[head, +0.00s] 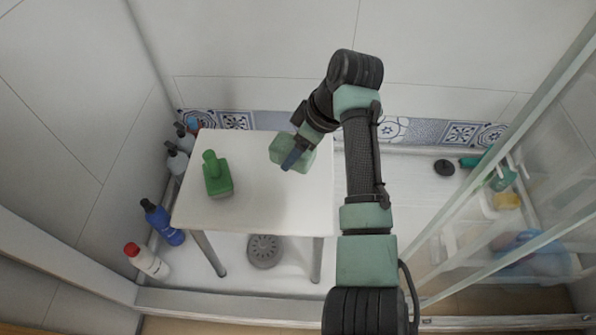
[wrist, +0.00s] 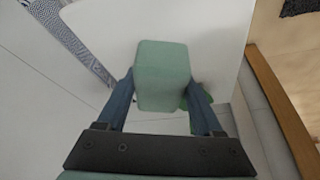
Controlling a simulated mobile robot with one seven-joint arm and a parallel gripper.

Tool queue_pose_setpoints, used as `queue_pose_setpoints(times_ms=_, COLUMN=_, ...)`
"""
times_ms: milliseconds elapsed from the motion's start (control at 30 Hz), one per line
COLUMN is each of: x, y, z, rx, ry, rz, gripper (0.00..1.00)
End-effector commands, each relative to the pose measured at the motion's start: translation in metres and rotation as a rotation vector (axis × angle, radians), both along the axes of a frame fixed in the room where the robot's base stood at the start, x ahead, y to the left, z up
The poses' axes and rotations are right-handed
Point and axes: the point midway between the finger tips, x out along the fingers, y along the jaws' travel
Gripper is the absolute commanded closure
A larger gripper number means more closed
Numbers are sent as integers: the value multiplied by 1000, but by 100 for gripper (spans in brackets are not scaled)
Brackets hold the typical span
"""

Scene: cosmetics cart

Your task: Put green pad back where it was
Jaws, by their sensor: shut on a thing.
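The green pad is a pale green block (head: 281,147) over the right part of the white table (head: 255,210) in the head view. In the wrist view the pad (wrist: 162,75) sits between my two blue fingers, one against each side. My gripper (head: 293,159) is shut on it. I cannot tell whether the pad touches the tabletop or is just above it. A small piece of green shows behind my right finger in the wrist view.
Several bottles stand on the floor left of the table, among them a blue one (head: 162,222) and a white one with a red cap (head: 147,261). A glass door and a shelf with items are at the right. The table's middle and front are clear.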

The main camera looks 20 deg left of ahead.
Motion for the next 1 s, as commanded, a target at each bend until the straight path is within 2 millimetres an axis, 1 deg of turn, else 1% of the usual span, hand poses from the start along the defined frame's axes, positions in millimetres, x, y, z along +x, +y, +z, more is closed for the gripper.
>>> queue_pose_setpoints(times_ms=33, x=0, y=0, z=-9, rx=-1, ry=0, rz=0, gripper=95)
queue_pose_setpoints(times_ms=167, x=0, y=0, z=-21, rx=-1, ry=1, rz=-1, gripper=95)
queue_pose_setpoints(times_ms=300, x=-1, y=-1, z=-47, rx=0, ry=3, rz=-1, gripper=95)
queue_pose_setpoints(times_ms=400, x=0, y=-1, z=-58, rx=-1, ry=2, rz=-1, gripper=95)
queue_pose_setpoints(times_ms=667, x=0, y=0, z=-57, rx=0, ry=0, rz=-1, gripper=95)
queue_pose_setpoints(times_ms=767, x=0, y=0, z=-60, rx=0, ry=1, rz=-1, gripper=95)
queue_pose_setpoints(times_ms=800, x=0, y=0, z=-59, rx=0, ry=0, rz=-1, gripper=25)
queue_pose_setpoints(times_ms=933, x=0, y=0, z=-59, rx=0, ry=0, rz=-1, gripper=2)
queue_pose_setpoints(times_ms=1000, x=0, y=0, z=-59, rx=0, ry=0, rz=-1, gripper=2)
